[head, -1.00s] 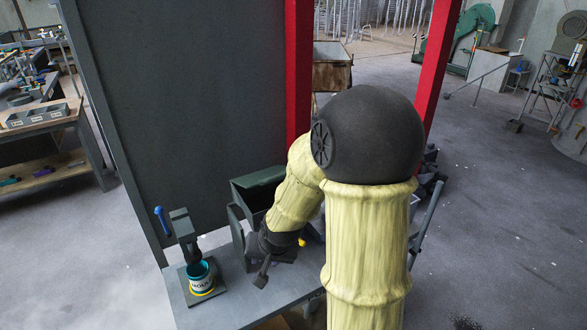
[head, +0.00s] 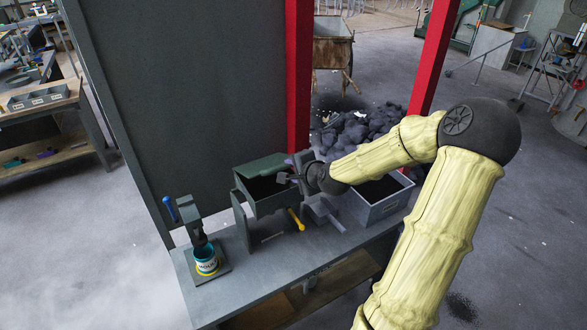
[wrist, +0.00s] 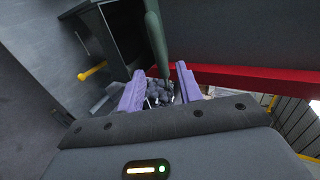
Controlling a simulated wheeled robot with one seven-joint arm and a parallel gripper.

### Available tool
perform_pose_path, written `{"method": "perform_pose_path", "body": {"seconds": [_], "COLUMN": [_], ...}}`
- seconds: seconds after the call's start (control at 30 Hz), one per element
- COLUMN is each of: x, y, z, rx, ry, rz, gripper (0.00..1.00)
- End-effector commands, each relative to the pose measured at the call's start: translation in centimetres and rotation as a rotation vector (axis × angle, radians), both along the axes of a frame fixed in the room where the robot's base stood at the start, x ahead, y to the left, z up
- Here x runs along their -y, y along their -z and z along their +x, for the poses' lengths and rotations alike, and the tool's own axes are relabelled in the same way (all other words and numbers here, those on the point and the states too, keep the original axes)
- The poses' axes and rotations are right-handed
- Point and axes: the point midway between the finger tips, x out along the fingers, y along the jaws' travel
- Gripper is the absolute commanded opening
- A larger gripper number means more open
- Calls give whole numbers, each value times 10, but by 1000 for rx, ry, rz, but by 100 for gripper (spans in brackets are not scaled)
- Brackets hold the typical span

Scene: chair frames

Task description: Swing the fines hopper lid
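The fines hopper (head: 272,204) is a dark grey-green box on the bench, its top opening partly uncovered and dark inside. Its green lid (head: 262,165) stands raised along the back of the opening. My gripper (wrist: 162,88) is at the hopper's right side, near the lid's right end. In the wrist view its two purple fingers are spread apart. The green lid's edge (wrist: 154,38) runs down to the gap between them. I cannot tell whether either finger touches it. In the head view the fingertips are partly hidden by my wrist.
A yellow handle (head: 297,220) sticks out at the hopper's front right. A grey bin (head: 378,213) stands right of it, partly behind my arm. A red post (head: 299,80) and a dark lump pile (head: 360,125) are behind. A paint tin (head: 206,262) is at the left.

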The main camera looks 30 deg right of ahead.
Motion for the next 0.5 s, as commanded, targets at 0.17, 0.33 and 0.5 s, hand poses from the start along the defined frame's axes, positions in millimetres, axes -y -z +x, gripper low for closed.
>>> {"method": "perform_pose_path", "body": {"seconds": [0.17,0.33,0.5], "x": [0,-1,-2], "y": [2,11,21], "z": [2,12,28], "rx": [-2,-2,-2], "ry": [-1,-3,-4], "rz": [-2,-2,-3], "gripper": [35,35,35]}}
